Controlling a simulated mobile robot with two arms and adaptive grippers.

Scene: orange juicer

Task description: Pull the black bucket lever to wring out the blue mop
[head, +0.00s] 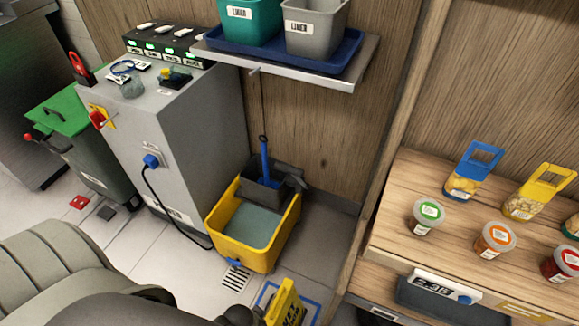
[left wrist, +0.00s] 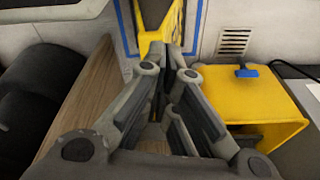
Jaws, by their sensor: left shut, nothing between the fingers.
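The yellow bucket (head: 243,250) stands on the floor against the cabinet, with greyish water in it. A dark wringer (head: 262,192) sits at its back. The blue mop (head: 264,158) stands upright in the wringer, its head hidden. A dark part, possibly the lever (head: 292,176), juts out at the wringer's right; I cannot tell its full shape. My left gripper (left wrist: 165,52) is shut and empty in the left wrist view, with the bucket (left wrist: 262,105) apart from it on the right. The lever does not show there. My right gripper is not in view.
A yellow wet-floor sign (head: 286,304) stands in front of the bucket. A wooden shelf unit (head: 385,235) with jars is at the right. A grey cabinet (head: 185,155) with a blue plug and black cable is at the left. A metal shelf (head: 330,80) hangs above. Floor right of the bucket is clear.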

